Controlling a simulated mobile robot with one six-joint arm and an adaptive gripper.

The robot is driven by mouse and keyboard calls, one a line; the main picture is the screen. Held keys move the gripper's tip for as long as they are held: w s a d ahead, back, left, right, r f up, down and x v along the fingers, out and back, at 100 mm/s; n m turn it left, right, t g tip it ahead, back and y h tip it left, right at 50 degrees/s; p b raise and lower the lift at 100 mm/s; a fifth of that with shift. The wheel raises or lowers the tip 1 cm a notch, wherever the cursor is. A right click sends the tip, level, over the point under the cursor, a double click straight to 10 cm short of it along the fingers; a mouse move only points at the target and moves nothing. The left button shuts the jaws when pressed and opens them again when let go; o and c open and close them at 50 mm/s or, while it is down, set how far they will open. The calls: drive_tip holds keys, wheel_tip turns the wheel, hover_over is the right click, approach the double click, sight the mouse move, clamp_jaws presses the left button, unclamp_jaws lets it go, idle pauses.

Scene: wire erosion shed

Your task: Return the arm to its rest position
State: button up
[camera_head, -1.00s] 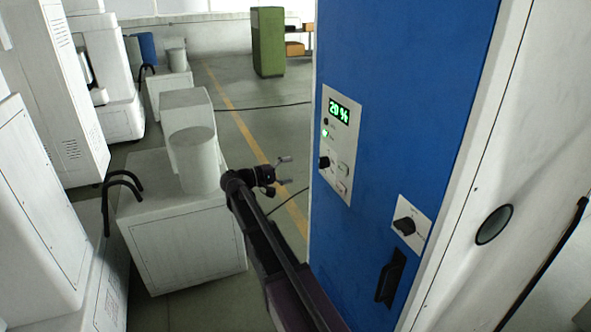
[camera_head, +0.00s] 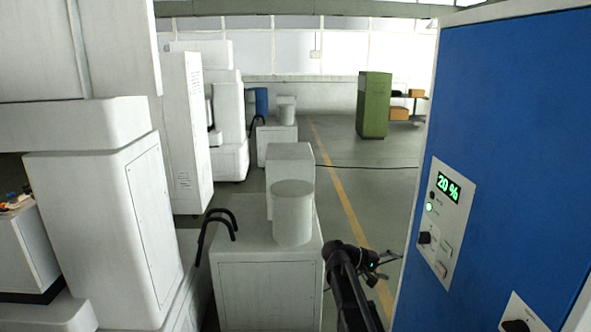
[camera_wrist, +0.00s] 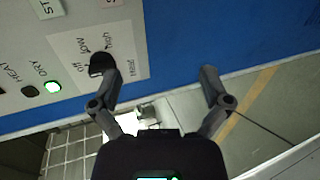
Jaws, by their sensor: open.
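My gripper (camera_head: 384,264) is at the end of my arm, low in the head view, just left of the blue cabinet (camera_head: 515,150). In the wrist view my gripper (camera_wrist: 160,82) has its two fingers spread wide, with nothing between them. The cabinet carries a control panel (camera_head: 442,225) with a green display reading 20 % and a black knob (camera_head: 424,237). In the wrist view the panel's knob (camera_wrist: 102,64) appears beside the left finger; I cannot tell whether they touch.
White machines (camera_head: 105,205) stand along the left. A white box-shaped unit (camera_head: 265,275) with a cylinder (camera_head: 292,212) on top stands left of my arm. An aisle with a yellow floor line (camera_head: 345,205) runs back past a green cabinet (camera_head: 373,105). A black cable crosses the floor.

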drive_tip(key=s+a+f+y, duration=0.6)
drive_tip(key=s+y, duration=0.1)
drive_tip(key=s, duration=0.3)
drive_tip(key=s+a+f+y, duration=0.6)
drive_tip(key=s+y, duration=0.1)
drive_tip(key=s, duration=0.3)
drive_tip(key=shift+a+f+m, duration=0.15)
drive_tip(key=shift+f+m, duration=0.15)
drive_tip(key=shift+s, duration=0.1)
